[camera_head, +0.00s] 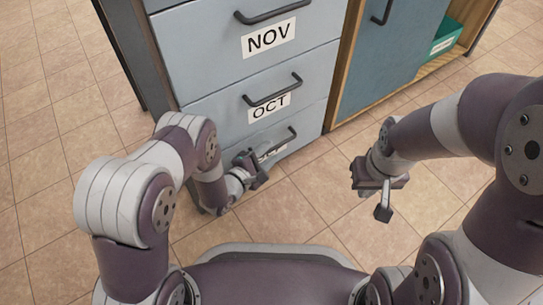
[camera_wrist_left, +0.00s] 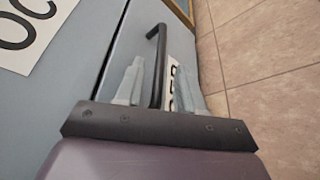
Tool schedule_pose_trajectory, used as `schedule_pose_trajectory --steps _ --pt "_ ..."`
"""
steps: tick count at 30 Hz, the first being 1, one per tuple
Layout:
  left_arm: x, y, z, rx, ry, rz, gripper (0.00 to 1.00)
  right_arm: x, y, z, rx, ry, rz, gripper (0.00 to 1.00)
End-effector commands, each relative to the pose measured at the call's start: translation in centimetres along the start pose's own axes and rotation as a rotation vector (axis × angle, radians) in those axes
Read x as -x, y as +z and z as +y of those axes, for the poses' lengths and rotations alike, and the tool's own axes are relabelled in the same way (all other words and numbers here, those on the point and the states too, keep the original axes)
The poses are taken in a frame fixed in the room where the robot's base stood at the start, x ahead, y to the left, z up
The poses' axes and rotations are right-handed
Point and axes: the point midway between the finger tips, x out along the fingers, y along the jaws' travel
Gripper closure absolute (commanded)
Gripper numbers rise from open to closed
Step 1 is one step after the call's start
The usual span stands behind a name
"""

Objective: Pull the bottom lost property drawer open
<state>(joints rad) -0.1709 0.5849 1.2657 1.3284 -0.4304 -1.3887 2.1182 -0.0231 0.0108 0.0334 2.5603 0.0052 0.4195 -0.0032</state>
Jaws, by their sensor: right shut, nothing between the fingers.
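The bottom drawer (camera_head: 308,128) is the lowest of the blue-grey drawers and looks flush with the ones above. Its dark bar handle (camera_head: 284,142) and white label are partly hidden by my left gripper (camera_head: 257,167). In the left wrist view, the handle (camera_wrist_left: 158,55) runs between the two spread fingers of my left gripper (camera_wrist_left: 161,88), with a finger on each side. I cannot tell whether either finger touches it. The label (camera_wrist_left: 173,88) shows behind the handle. My right gripper (camera_head: 378,197) is shut and empty, above the floor to the right.
The NOV drawer (camera_head: 215,42) and OCT drawer (camera_head: 225,105) are above, both closed, with dark handles. A wooden-framed cabinet with a blue door (camera_head: 385,55) stands to the right, with a green box (camera_head: 446,36) on its shelf. Tiled floor (camera_head: 310,205) in front is clear.

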Motion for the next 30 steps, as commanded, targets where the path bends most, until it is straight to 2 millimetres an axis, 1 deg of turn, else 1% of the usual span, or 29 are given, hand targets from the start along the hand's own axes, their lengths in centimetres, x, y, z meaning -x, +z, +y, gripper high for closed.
schedule_pose_trajectory --steps 1,4,7,13,14,15,17,26,30 --pt "-0.9 -0.3 -0.4 -0.002 0.002 -0.001 0.62 -1.0 0.1 0.0 0.0 0.0 0.0 1.0" --pt "-1.8 -0.1 -0.2 -0.001 0.0 0.0 0.62 -1.4 0.2 0.0 0.0 0.0 0.0 1.0" --pt "-2.2 0.0 0.0 0.0 0.0 0.001 0.62 -1.5 0.2 0.0 0.0 0.0 0.001 1.0" --pt "-2.1 0.0 0.1 0.0 0.0 0.001 0.62 -1.4 0.1 0.0 0.0 0.0 0.001 1.0" --pt "-2.1 0.0 0.1 0.0 0.0 0.002 0.68 -1.4 0.1 0.0 0.0 0.0 0.001 1.0" --pt "-2.1 0.0 0.1 0.0 -0.001 0.002 0.81 -1.4 0.1 0.0 0.0 0.0 0.001 1.0" --pt "-2.1 0.0 0.1 -0.001 0.0 0.002 1.0 -1.4 0.1 0.0 0.0 0.0 0.001 1.0" --pt "-2.0 0.1 0.0 -0.001 -0.002 0.002 1.0 -1.2 0.1 0.0 0.0 0.0 0.001 1.0" --pt "-1.8 0.8 -0.3 -0.001 -0.003 0.001 1.0 -0.6 0.1 0.0 0.0 0.0 0.001 1.0"
